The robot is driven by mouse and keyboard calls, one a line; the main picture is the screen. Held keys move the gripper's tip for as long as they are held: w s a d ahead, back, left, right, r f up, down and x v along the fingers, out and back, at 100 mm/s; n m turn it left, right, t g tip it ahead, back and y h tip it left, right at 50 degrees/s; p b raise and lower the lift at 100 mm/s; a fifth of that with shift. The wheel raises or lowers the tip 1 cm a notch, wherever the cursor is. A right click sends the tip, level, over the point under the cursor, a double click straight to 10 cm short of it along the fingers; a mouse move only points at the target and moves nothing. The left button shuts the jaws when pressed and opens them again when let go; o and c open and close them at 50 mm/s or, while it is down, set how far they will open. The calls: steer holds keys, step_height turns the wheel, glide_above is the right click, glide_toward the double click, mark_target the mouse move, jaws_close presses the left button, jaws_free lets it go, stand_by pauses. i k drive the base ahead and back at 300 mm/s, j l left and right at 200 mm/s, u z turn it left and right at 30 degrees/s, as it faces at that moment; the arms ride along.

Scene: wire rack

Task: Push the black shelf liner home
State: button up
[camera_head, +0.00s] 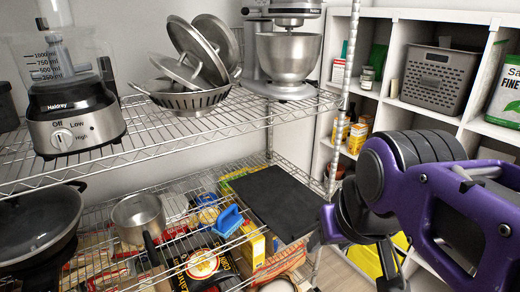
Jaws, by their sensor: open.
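The black shelf liner (278,200) is a flat dark rectangle on the right part of the lower wire shelf (180,188). Its near right corner sticks out toward the shelf's front right, close to the rack post. My gripper (385,262) is at the right, below my purple arm, outside the rack and apart from the liner. It is open, with nothing seen in it. Its dark fingers are partly cut off by the bottom edge and hard to make out.
The upper wire shelf (165,140) holds a blender, a colander with lids and a stand mixer (288,50). A saucepan (138,218), a frying pan (38,225) and a blue brush-like item (228,221) are left of the liner. A chrome post (346,90) stands at the rack's right corner.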

mark_target(287, 206)
steer(key=i+l+u, duration=0.15)
steer(key=l, duration=0.15)
steer(key=i+l+u, duration=0.2)
steer(key=l, duration=0.15)
steer(key=l+u, duration=0.15)
steer(key=l, duration=0.2)
steer(key=i+l+u, duration=0.15)
steer(key=l, duration=0.25)
steer(key=k+j, duration=0.15)
steer(key=i+l+u, duration=0.15)
steer(key=l+u, duration=0.15)
steer(key=l, duration=0.25)
